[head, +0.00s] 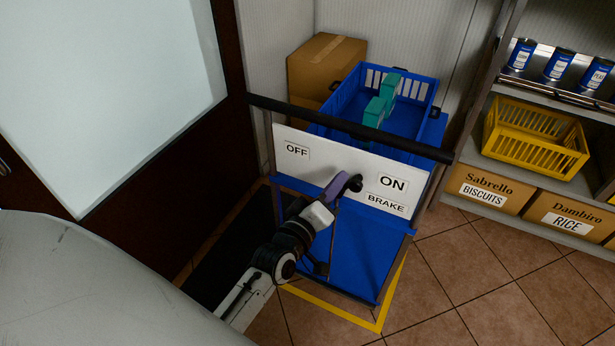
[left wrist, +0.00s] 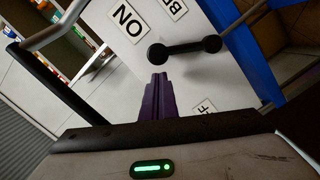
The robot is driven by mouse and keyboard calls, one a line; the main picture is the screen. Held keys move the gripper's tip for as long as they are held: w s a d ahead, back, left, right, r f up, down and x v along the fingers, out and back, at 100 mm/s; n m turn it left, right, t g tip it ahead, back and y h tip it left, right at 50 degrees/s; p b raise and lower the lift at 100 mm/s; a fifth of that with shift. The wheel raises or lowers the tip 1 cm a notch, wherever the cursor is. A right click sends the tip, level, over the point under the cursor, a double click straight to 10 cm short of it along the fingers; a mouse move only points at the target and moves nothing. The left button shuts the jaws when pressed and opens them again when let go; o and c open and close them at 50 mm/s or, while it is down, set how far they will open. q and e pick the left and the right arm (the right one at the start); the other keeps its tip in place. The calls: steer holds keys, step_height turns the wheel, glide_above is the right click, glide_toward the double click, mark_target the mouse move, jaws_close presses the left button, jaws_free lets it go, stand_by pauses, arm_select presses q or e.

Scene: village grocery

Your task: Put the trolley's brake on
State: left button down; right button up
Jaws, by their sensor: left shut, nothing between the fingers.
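The trolley has a black push bar (head: 345,130) and a white panel (head: 335,168) marked OFF on the left and ON, with BRAKE below it, on the right. A black brake lever (head: 356,183) with rounded ends sits on the panel, its visible end near the ON label (head: 392,183). It also shows in the left wrist view (left wrist: 186,48), between the ON and OFF labels. My left gripper (head: 340,185), with purple fingers, is shut and empty; its tips are close to one end of the lever. I cannot tell whether they touch it. My right gripper is not in view.
A shelf with a yellow basket (head: 535,145), tins and cartons is at right. A dark-framed door (head: 150,190) is at left. Tiled floor (head: 480,270) is clear at front right.

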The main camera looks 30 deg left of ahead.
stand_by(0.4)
arm_select(q)
steer(key=s+a+r+p, duration=0.1)
steer(key=s, duration=0.4)
steer(key=s+a+r, duration=0.1)
steer(key=s+r, duration=0.1)
steer(key=s, duration=0.3)
steer(key=shift+s+a+r+p, duration=0.25)
steer(key=shift+s+r+p, duration=0.05)
steer(key=shift+s+p, duration=0.1)
steer(key=shift+f, duration=0.1)
